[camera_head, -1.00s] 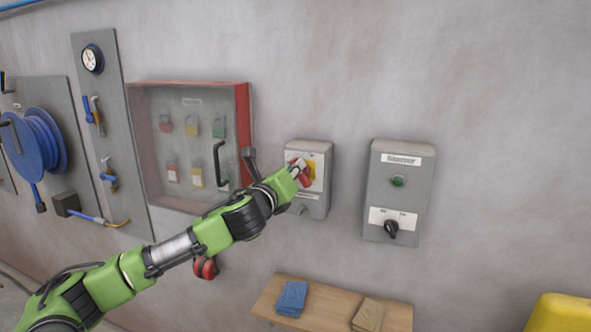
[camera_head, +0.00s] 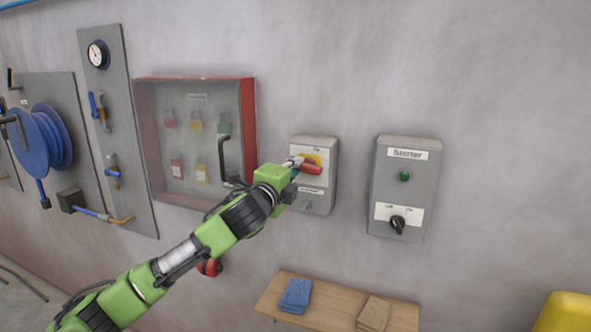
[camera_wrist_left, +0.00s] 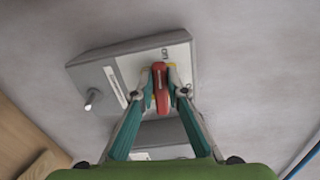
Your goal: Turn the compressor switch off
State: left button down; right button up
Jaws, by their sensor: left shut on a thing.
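The compressor switch is a grey wall box (camera_head: 318,202) with a red rotary handle (camera_head: 312,168) on a yellow plate. In the head view the handle lies nearly level, tilted slightly. My left gripper (camera_head: 298,165) is at the handle. In the left wrist view the fingers (camera_wrist_left: 160,84) are shut on the red handle (camera_wrist_left: 161,92), one finger on each side. The finger contact is partly hidden in the head view. My right gripper is in neither current view.
Right of it hangs another grey box (camera_head: 381,180) with a green lamp and black knob. A red-framed lock cabinet (camera_head: 249,110) is on the left. A wooden shelf (camera_head: 338,306) with blue and tan cloths is below. The wall between the boxes is bare.

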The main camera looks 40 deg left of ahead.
pick_arm(q)
jog(key=shift+n, duration=0.7)
jog(key=c, duration=2)
grip_release()
jog(key=shift+c, duration=0.2)
jog(key=shift+o, duration=0.3)
jog(key=shift+w+f, duration=0.1)
jog(key=shift+f, duration=0.05)
jog(key=v, duration=1.2)
jog(key=shift+a+f, duration=0.1)
